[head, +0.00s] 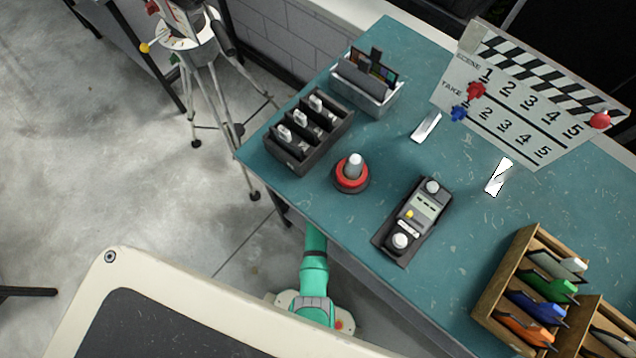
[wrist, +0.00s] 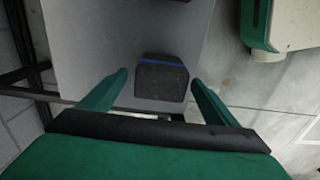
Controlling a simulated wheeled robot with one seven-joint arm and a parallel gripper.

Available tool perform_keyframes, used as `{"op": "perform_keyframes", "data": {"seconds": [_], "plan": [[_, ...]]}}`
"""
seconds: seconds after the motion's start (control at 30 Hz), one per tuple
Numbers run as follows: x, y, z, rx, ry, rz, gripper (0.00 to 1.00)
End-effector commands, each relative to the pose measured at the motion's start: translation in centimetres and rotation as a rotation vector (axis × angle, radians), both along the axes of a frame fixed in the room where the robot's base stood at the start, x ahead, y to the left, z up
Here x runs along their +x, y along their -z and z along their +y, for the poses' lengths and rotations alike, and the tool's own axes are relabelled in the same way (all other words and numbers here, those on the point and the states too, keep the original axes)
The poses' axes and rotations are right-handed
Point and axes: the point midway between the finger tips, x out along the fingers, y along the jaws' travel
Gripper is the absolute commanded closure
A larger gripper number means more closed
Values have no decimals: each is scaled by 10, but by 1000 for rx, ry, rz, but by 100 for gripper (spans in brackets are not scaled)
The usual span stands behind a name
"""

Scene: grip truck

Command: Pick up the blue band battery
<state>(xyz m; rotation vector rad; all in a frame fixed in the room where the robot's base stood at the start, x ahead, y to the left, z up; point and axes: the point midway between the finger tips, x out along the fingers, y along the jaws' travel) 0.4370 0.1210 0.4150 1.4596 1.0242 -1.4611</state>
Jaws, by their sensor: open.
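The blue band battery (wrist: 161,82) is a dark block with a blue stripe along its far upper edge. It shows in the wrist view on a plain grey surface (wrist: 100,45). My gripper (wrist: 160,78) is open, with one green finger on each side of the battery in the picture. A gap shows on both sides, and the fingers do not appear to touch it. I cannot tell how far the fingertips are above or short of it. In the head view my green arm reaches under the teal table's (head: 300,190) near edge, and the gripper and this battery are hidden there.
On the tabletop stand a black three-slot holder (head: 297,165), a red-based knob (head: 350,180), a handheld meter (head: 411,225), a clapperboard (head: 530,115) and a wooden rack (head: 497,275). A tripod (head: 190,50) stands at the left. Dark frame bars (wrist: 22,80) lie left of the grey surface.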

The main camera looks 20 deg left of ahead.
Motion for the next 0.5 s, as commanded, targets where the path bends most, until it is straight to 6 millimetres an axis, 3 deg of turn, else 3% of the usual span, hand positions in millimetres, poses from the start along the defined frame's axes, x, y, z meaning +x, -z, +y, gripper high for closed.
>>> {"op": "perform_keyframes", "data": {"seconds": [0.13,0.4,0.43,0.5], "plan": [[0,13,2,0,-4,-1,17],[0,16,2,1,-4,0,17],[0,16,2,0,-3,0,20],[0,16,0,0,0,0,36]]}}
